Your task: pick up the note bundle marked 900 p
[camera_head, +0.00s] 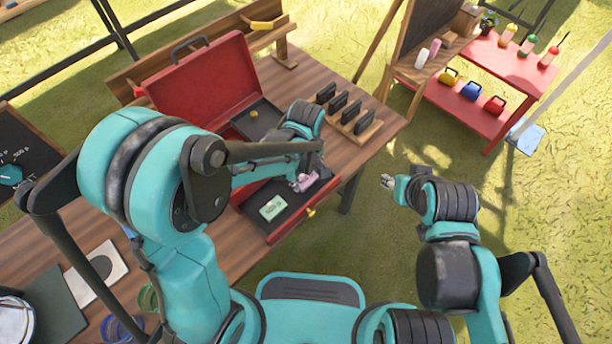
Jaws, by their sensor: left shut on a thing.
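A black-lined cash drawer (258,226) with a red front stands open at the table's right edge. A green note bundle (272,207) lies flat in it. A pinkish note bundle (304,183) is at the drawer's far right part, under my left gripper (300,176). My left gripper is shut on this pinkish bundle, partly hidden by my own arm. The marks on both bundles are too small to read. My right gripper (387,182) hangs over the grass right of the table, away from the drawer; its finger opening is too small to judge.
An open red case (200,82) stands on the wooden table (380,133) behind the drawer. A wooden rack with black blocks (345,110) stands at the table's far right. Grass between is clear.

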